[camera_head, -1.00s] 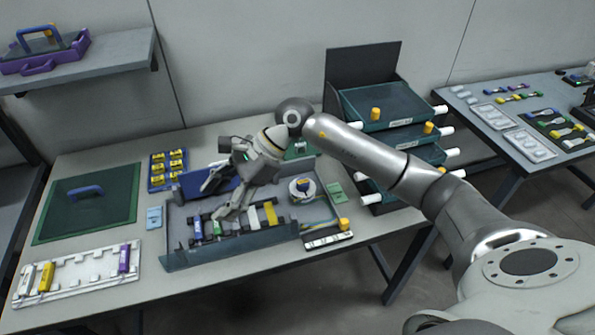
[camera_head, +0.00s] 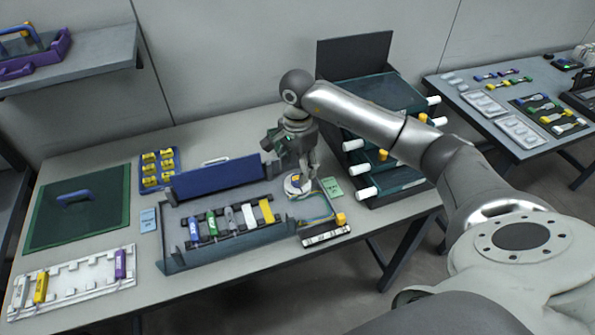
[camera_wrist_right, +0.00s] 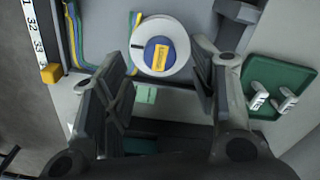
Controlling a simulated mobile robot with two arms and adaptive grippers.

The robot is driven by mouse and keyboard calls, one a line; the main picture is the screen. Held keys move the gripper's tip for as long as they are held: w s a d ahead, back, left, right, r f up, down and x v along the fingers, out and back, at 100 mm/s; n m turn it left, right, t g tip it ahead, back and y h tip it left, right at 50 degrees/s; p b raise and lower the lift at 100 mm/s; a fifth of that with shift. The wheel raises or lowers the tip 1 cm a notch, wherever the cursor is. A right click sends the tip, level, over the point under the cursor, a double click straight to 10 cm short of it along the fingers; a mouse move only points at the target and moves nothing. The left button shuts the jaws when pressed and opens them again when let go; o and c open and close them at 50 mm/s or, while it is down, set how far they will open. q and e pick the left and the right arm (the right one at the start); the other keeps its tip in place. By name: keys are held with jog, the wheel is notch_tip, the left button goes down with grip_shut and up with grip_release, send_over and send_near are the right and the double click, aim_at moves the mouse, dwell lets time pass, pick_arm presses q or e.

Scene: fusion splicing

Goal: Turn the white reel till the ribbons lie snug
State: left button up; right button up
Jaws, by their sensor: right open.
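The white reel (camera_head: 291,190) sits at the right end of the blue tray on the table, partly hidden by my right gripper (camera_head: 304,178). In the right wrist view the reel (camera_wrist_right: 148,68) has a blue hub with a yellow bar (camera_wrist_right: 159,56) and lies between my open fingers (camera_wrist_right: 165,60). I cannot tell whether a finger touches its rim. The ribbons (camera_head: 318,219), yellow, blue and green, bend beside the reel toward a numbered strip. They also show in the right wrist view (camera_wrist_right: 75,35). My left gripper is out of view.
The tray (camera_head: 232,250) holds several coloured cartridges (camera_head: 232,218) left of the reel. A green card (camera_head: 332,187) lies right of it. A drawer stack (camera_head: 385,95) stands close behind on the right. A yellow block (camera_head: 340,219) sits by the numbered strip (camera_head: 326,234).

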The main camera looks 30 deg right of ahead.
aim_at(297, 177)
jog(key=shift+f, duration=1.6)
jog(key=shift+c, duration=0.2)
jog(key=c, duration=1)
